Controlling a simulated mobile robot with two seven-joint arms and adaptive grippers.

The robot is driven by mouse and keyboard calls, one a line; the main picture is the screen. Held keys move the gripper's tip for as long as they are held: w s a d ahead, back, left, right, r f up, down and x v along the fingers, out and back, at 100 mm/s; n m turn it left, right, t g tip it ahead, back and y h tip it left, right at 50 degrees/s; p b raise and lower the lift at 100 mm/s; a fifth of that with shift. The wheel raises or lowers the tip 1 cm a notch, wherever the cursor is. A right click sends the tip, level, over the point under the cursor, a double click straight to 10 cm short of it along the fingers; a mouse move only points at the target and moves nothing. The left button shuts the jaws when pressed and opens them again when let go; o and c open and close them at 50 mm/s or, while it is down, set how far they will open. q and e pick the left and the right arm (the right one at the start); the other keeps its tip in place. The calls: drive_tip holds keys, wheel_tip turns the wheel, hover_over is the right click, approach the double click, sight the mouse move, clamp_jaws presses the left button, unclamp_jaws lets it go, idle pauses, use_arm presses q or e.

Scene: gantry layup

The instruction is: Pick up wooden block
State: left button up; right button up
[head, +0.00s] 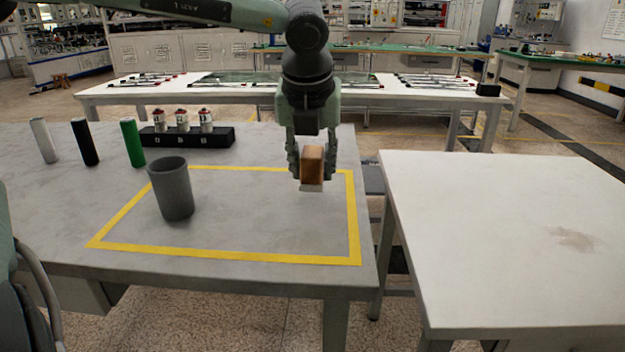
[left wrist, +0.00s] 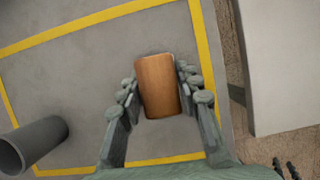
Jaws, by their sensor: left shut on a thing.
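The wooden block (head: 312,165) is an upright brown piece between the fingers of my left gripper (head: 312,172), near the right side of the yellow-taped rectangle. My left gripper points down and is shut on the block. A pale patch shows just under the block; I cannot tell whether the block is clear of the table. In the left wrist view the block (left wrist: 158,85) sits between the two fingers of my left gripper (left wrist: 157,98). My right gripper is not in view.
A dark grey cup (head: 173,190) stands inside the yellow tape (head: 240,257) on the grey table (head: 60,215). White, black and green cylinders and a black rack (head: 190,139) with small jars stand behind. A white table (head: 510,230) is at right, across a gap.

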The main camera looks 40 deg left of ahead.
sight(311, 150)
use_arm(q)
wheel_tip(311, 150, up, 14)
drive_tip(key=shift+r+p, duration=0.25)
drive_tip(key=shift+p, duration=0.05)
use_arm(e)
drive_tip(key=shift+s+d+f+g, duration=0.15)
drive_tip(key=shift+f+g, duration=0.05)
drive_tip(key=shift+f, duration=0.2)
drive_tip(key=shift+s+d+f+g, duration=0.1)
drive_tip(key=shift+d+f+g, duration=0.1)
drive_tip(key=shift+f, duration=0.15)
use_arm(q)
drive_tip(key=o, duration=0.7)
drive_tip(key=shift+c, duration=0.2)
drive_tip(key=c, duration=0.5)
drive_tip(key=shift+o, duration=0.2)
drive_tip(key=shift+a, duration=0.15)
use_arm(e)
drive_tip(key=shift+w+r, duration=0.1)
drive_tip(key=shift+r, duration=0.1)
